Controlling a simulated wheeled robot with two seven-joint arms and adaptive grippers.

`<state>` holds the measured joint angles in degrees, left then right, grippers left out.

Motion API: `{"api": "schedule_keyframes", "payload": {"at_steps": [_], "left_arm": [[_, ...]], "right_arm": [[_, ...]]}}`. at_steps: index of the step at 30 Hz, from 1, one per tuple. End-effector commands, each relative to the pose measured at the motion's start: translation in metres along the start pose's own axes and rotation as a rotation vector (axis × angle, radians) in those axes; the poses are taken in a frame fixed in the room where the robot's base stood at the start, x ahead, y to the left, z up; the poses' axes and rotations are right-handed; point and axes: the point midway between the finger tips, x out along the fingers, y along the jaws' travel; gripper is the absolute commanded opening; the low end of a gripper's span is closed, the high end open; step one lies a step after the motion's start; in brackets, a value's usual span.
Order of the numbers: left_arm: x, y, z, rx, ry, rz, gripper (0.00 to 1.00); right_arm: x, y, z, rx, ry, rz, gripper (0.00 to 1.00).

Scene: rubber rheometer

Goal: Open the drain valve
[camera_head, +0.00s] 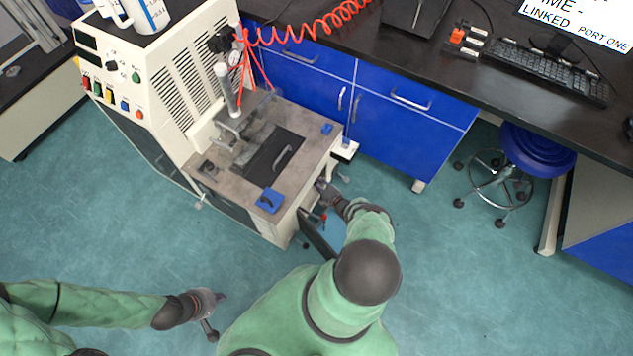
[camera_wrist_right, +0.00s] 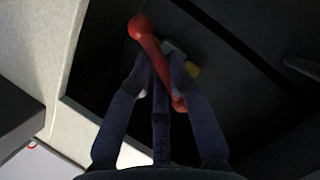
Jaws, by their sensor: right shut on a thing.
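The drain valve's red handle (camera_wrist_right: 158,62) shows in the right wrist view, a slanted bar with a round knob at its upper end. My right gripper (camera_wrist_right: 160,75) is shut on the handle, with fingers on both sides of it. In the head view, a bit of red (camera_head: 323,216) shows at the machine's lower side opening, by my right gripper (camera_head: 325,190), which is partly hidden. My left gripper (camera_head: 217,314) hangs open and empty over the floor at lower left.
The rheometer (camera_head: 225,160) stands against the bench, with an open dark door (camera_head: 317,235) near my right arm. Blue cabinets (camera_head: 385,125) and a blue stool (camera_head: 535,150) are to the right. The floor around my left arm is clear.

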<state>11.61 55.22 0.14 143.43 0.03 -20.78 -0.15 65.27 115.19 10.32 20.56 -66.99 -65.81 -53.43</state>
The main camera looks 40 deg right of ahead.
Motion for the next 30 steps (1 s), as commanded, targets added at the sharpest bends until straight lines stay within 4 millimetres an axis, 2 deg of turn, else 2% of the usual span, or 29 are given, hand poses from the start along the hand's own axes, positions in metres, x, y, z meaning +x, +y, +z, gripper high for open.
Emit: {"api": "schedule_keyframes", "payload": {"at_steps": [11,12,14,15,25,30], "left_arm": [[0.0,0.0,0.0,0.0,0.0,0.0,0.0],[0.0,0.0,0.0,0.0,0.0,0.0,0.0],[0.0,0.0,0.0,0.0,0.0,0.0,0.0],[0.0,0.0,0.0,0.0,0.0,0.0,0.0],[0.0,0.0,-0.0001,0.0,0.0,0.0,0.0],[0.0,0.0,-0.0001,0.0,0.0,0.0,0.0]], "right_arm": [[-0.0003,-0.0005,-0.0001,-0.021,-0.001,0.008,0.0],[-0.0003,-0.0006,-0.0001,-0.021,-0.001,0.008,0.23],[-0.0003,-0.0006,-0.0001,-0.021,-0.001,0.008,0.4],[-0.0003,-0.0006,-0.0001,-0.021,-0.001,0.008,0.44],[-0.0008,-0.0003,0.0,-0.02,-0.001,0.008,0.44],[-0.0077,-0.0002,0.0008,-0.018,-0.001,0.008,0.44]]}}
